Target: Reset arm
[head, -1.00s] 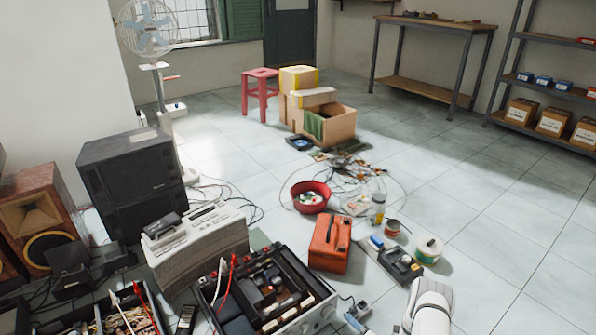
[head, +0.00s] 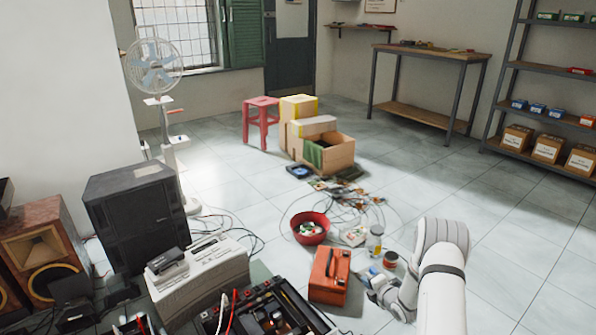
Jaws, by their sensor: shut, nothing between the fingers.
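My arm rises into the head view at the lower right, its white links bent over the floor. My gripper (head: 376,284) is at the end of the arm, pointing left, just right of the orange-red toolbox (head: 329,275). It is shut and holds nothing. It appears above the dark tray with small blue items, which the arm mostly hides. I cannot tell whether it touches anything there.
An open electronics chassis (head: 265,312) and a pale machine (head: 200,270) lie at the front left. A red bowl (head: 310,228), a jar (head: 375,240) and loose cables lie beyond the toolbox. The tiled floor at right is clear.

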